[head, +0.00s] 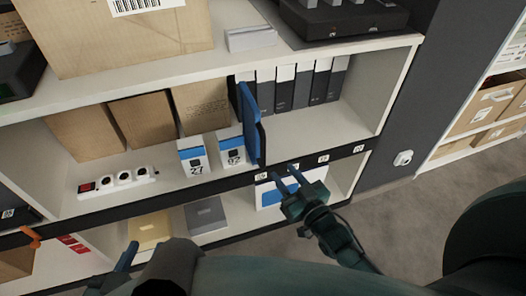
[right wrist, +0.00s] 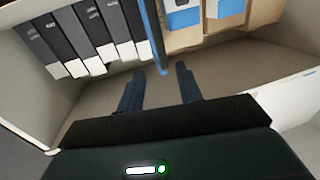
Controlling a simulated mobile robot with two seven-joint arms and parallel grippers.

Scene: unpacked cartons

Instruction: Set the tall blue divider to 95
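The tall blue divider (head: 250,112) stands upright on the middle shelf, between the boxes marked 27 and 92 on its left and a row of binders. It shows edge-on in the right wrist view (right wrist: 152,38). My right gripper (head: 284,175) is in front of the shelf, below and right of the divider. Its fingers (right wrist: 158,78) are open and empty, with the divider beyond their tips, roughly in line with the gap. My left gripper (head: 126,256) is low at the left, mostly hidden by my arm. The shelf's black front rail (head: 340,153) carries small white labels, too small to read.
Grey and black binders (head: 285,88) stand right of the divider, with free shelf space (head: 362,110) beyond. Box 27 (head: 193,157) and box 92 (head: 231,148) stand close on its left. A white power strip (head: 118,181) and brown cartons (head: 143,119) are further left.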

